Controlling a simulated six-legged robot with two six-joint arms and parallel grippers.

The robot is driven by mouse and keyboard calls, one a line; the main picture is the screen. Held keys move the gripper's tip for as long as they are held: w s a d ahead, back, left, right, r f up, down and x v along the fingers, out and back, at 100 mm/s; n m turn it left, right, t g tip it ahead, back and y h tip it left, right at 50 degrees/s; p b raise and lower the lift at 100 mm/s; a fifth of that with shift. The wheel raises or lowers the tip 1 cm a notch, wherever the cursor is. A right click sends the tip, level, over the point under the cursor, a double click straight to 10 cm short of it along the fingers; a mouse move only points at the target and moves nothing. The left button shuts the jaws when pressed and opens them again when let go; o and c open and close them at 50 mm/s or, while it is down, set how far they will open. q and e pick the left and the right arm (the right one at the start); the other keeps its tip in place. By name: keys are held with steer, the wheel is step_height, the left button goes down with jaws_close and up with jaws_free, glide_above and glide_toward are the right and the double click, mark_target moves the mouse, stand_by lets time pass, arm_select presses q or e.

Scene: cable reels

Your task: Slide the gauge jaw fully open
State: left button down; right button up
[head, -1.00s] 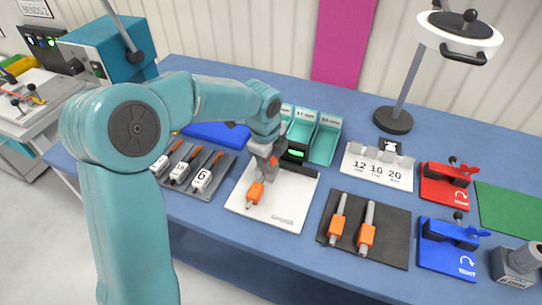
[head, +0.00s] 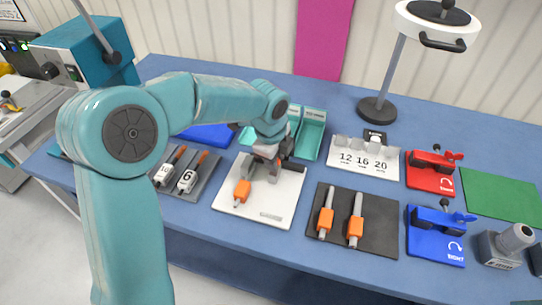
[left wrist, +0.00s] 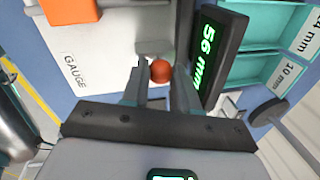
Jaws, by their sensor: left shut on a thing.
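The gauge is a white board (head: 262,216) on the blue table, labelled GAUGE; its board also shows in the left wrist view (left wrist: 100,45). An orange block (head: 242,192) lies at the board's left part and shows at the top of the left wrist view (left wrist: 72,9). My left gripper (head: 265,168) is over the back of the board. In the left wrist view its fingers (left wrist: 160,85) are shut around the red-orange knob (left wrist: 161,70) of the gauge jaw. The dark display (left wrist: 212,52) beside them reads 56 mm. The gripper hides most of the jaw. My right gripper is out of view.
Teal bins (head: 311,133) stand behind the gauge. A dark mat (head: 338,232) with two orange-collared rods lies to its right, a grey tray (head: 208,170) to its left. Further right are a 12/16/20 rack (head: 362,172) and red (head: 430,181) and blue (head: 432,250) clamps.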

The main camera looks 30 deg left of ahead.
arm_select(q)
steer(key=c, duration=0.9)
jaws_free()
steer(key=shift+w+d+r, duration=0.1)
steer(key=shift+d, duration=0.1)
steer(key=shift+o, duration=0.2)
steer(key=shift+d, duration=0.1)
steer(key=shift+a, duration=0.2)
steer(key=shift+r, duration=0.4)
steer(key=s+r, duration=0.3)
steer(key=r, duration=1.2)
steer(key=shift+d+r, duration=0.15)
steer(key=shift+d, duration=0.05)
steer(key=shift+s, duration=0.1)
steer(key=shift+s, duration=0.1)
